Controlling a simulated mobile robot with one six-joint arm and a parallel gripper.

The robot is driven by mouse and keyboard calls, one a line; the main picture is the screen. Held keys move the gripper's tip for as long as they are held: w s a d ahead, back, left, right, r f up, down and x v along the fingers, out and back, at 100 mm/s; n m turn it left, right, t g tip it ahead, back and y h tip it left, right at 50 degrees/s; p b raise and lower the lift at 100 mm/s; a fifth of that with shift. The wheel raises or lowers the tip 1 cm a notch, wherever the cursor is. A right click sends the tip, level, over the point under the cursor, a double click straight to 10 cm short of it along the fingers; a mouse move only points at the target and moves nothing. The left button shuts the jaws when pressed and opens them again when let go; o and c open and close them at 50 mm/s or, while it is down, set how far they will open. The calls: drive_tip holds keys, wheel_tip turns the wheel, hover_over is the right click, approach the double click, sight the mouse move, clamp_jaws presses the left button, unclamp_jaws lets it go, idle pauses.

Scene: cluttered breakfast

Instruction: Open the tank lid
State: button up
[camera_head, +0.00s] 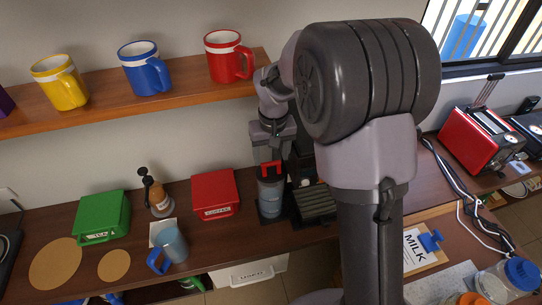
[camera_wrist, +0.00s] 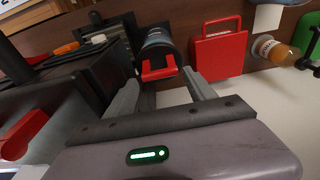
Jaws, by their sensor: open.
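The tank (camera_head: 270,197) is a bluish, see-through container standing upright on the counter beside the black coffee machine (camera_head: 315,204). Its red lid handle (camera_head: 271,168) is on top; in the wrist view the red handle (camera_wrist: 158,74) shows on the dark-topped tank (camera_wrist: 155,38). My gripper (camera_wrist: 161,80) is open, with one finger on each side of the red handle and nothing clearly gripped. I cannot tell whether the fingers touch it. In the head view my gripper (camera_head: 270,152) is above the tank, and the lid looks closed, partly hidden by my gripper.
A red coffee box (camera_head: 215,194) stands left of the tank. A sauce bottle (camera_head: 160,202), a green tea box (camera_head: 102,217) and a blue mug (camera_head: 172,246) are further left. A shelf (camera_head: 190,87) with yellow, blue and red mugs hangs above. A red toaster (camera_head: 483,138) is right.

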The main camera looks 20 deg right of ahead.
sight(273, 177)
wheel_tip(273, 177, up, 16)
drive_tip(key=s+p, duration=0.2)
drive_tip(key=p, duration=0.2)
drive_tip(key=shift+f, duration=0.15)
